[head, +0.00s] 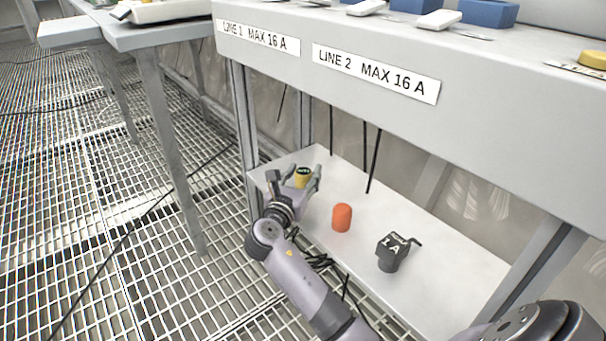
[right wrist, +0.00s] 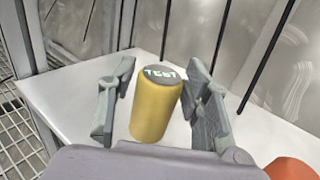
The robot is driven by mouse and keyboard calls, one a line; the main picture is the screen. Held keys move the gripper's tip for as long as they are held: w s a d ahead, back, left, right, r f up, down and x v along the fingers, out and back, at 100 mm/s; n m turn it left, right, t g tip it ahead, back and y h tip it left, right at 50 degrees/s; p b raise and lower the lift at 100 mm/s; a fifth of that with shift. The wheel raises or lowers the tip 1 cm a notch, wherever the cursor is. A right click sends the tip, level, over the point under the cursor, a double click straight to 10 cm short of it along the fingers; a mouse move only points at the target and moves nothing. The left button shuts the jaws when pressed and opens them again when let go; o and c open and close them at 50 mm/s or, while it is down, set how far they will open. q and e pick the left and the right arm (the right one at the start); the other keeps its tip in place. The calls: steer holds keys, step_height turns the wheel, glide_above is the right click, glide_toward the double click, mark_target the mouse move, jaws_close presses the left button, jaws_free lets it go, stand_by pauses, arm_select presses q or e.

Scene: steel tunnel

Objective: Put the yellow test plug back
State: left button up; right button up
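The yellow test plug (head: 303,179) is a yellow cylinder with a dark top marked TEST. It stands upright on the lower white shelf (head: 350,188), near its left end. In the right wrist view the plug (right wrist: 155,108) is between the two fingers of my right gripper (right wrist: 158,70), with a gap on both sides. My right gripper (head: 295,178) is open around it. I cannot tell from these views whether either finger touches it. My left gripper is not in view.
An orange cylinder (head: 342,218) stands on the shelf right of the gripper; a black block marked 1 A (head: 393,251) is further right. Above overhangs a grey bench (head: 470,125) labelled LINE 1 and LINE 2. Dark rods hang behind the shelf.

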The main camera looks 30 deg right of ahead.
steer(key=shift+o, duration=0.7)
steer(key=shift+r, duration=0.1)
